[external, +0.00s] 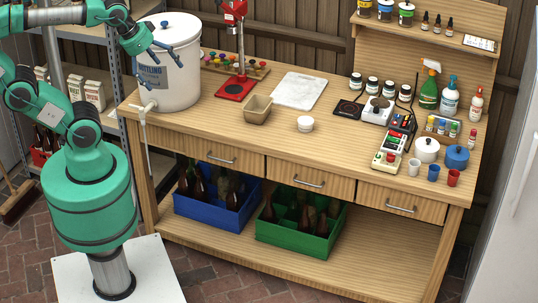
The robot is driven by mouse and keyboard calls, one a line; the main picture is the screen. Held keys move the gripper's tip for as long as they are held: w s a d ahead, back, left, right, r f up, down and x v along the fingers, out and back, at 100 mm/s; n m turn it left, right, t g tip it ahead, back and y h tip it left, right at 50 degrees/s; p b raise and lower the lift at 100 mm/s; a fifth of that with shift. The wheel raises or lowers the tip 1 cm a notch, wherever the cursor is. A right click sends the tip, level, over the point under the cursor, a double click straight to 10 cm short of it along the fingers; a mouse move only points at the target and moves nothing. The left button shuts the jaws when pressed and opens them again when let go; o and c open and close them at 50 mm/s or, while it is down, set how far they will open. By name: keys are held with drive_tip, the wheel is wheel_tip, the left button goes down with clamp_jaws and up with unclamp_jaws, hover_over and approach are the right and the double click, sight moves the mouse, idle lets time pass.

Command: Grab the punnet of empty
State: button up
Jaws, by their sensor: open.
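A small tan punnet (257,110) stands upright on the wooden workbench, left of its middle. Its open top faces up and it looks empty. My gripper (165,68) is open, with its blue fingers spread apart, at the upper left. It appears in front of the white bottling bucket (184,76), holding nothing. It is to the left of the punnet and apart from it. Whether the fingers touch the bucket cannot be told from this view.
A red bottle capper (236,88) stands behind the punnet. The bucket's tap (147,107) juts over the bench's left edge. The bench front near the punnet is clear.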

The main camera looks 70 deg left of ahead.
drive_tip(key=w+a+f+n+g+p, duration=0.1)
drive_tip(key=w+a+n, duration=0.2)
drive_tip(key=w+n, duration=0.6)
drive_tip(key=w+a+n+g+p, duration=0.15)
drive_tip(key=w+a+n, duration=0.25)
drive_tip(key=w, duration=1)
drive_tip(key=w+a+f+n+g, duration=0.1)
drive_tip(key=w+a+f+n, duration=0.2)
drive_tip(key=w+f+n, duration=0.1)
drive_tip(key=w+a+f+n+g, duration=0.1)
drive_tip(key=w+a+f+n, duration=0.3)
drive_tip(key=w+f, duration=0.3)
drive_tip(key=w+a+f+n+g+p, duration=0.1)
drive_tip(key=w+a+f+n, duration=0.3)
drive_tip(key=f, duration=0.5)
drive_tip(key=shift+w+f+n, duration=0.15)
drive_tip(key=shift+w+n, duration=1)
drive_tip(key=shift+n, duration=0.05)
drive_tip(key=shift+f, duration=0.1)
wheel_tip(320, 180, down, 8)
drive_tip(key=b, duration=0.1)
drive_tip(key=shift+f, duration=0.15)
